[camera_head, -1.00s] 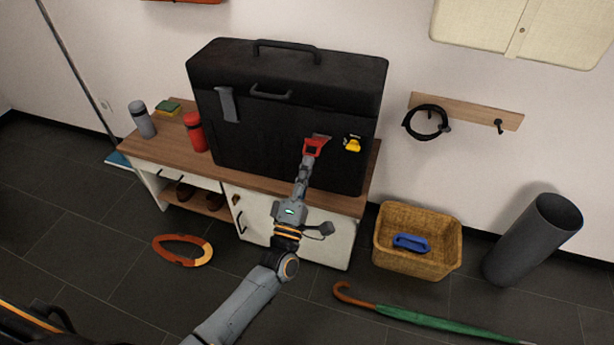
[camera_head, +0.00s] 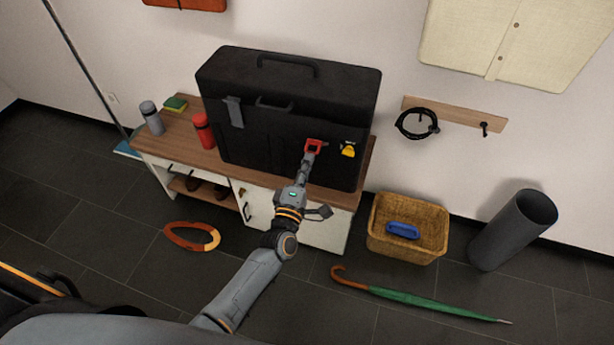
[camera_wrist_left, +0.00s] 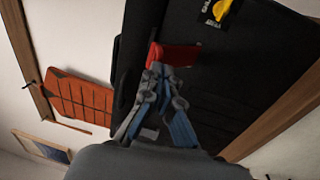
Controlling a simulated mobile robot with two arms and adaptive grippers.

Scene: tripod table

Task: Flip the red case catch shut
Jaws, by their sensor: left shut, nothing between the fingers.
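The large black case (camera_head: 270,152) stands upright on the wooden bench. The red catch (camera_head: 318,143) is on its front, right of the centre handle. A grey catch (camera_head: 234,111) is on the left of the front. My left gripper (camera_head: 309,149) is shut and empty, its tips at the lower part of the red catch, touching it or very near. In the left wrist view, the red catch (camera_wrist_left: 180,55) lies just beyond the closed fingertips (camera_wrist_left: 158,68). The fingers hide part of the catch, so I cannot tell whether it is fully flat. My right gripper is not in view.
A yellow item (camera_head: 348,150) is on the case front, right of the red catch. A red bottle (camera_head: 203,132) and a grey bottle (camera_head: 152,119) stand left of the case on the bench (camera_head: 178,142). A wicker basket (camera_head: 406,244) and an umbrella (camera_head: 420,299) are on the floor.

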